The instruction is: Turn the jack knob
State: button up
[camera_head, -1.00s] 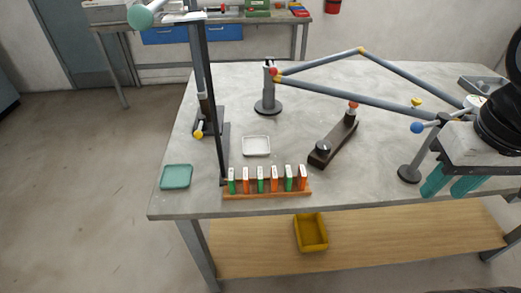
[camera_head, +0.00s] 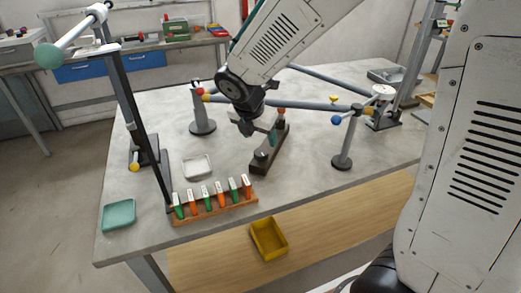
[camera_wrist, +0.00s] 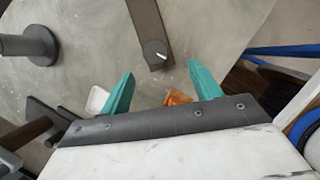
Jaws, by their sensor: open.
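The jack is a dark flat bar (camera_head: 266,164) on the grey table. At its near end sits a round black knob with a white pointer line (camera_wrist: 155,51); in the head view the knob (camera_head: 261,155) is small and close under my gripper. A post with an orange-red cap (camera_head: 281,111) stands at the bar's far end, partly behind my gripper. My gripper (camera_wrist: 160,70) is open, its two teal fingers wide apart and nothing between them. In the wrist view the knob shows just beyond the fingertips, roughly centred between them; contact is not seen.
A rack with green and orange pieces (camera_head: 214,212) stands at the front edge, with a white tray (camera_head: 197,167) behind it. Grey linkage rods (camera_head: 320,104) cross behind my gripper. A round-based post (camera_head: 342,161) stands right. A teal tray (camera_head: 119,216) lies at front left.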

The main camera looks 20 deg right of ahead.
aim_at(261, 152)
jog(key=shift+n, duration=0.5)
jog(key=x, duration=0.8)
jog(key=shift+w+a+f, duration=0.3)
jog(key=shift+w, duration=0.1)
jog(key=c, duration=1)
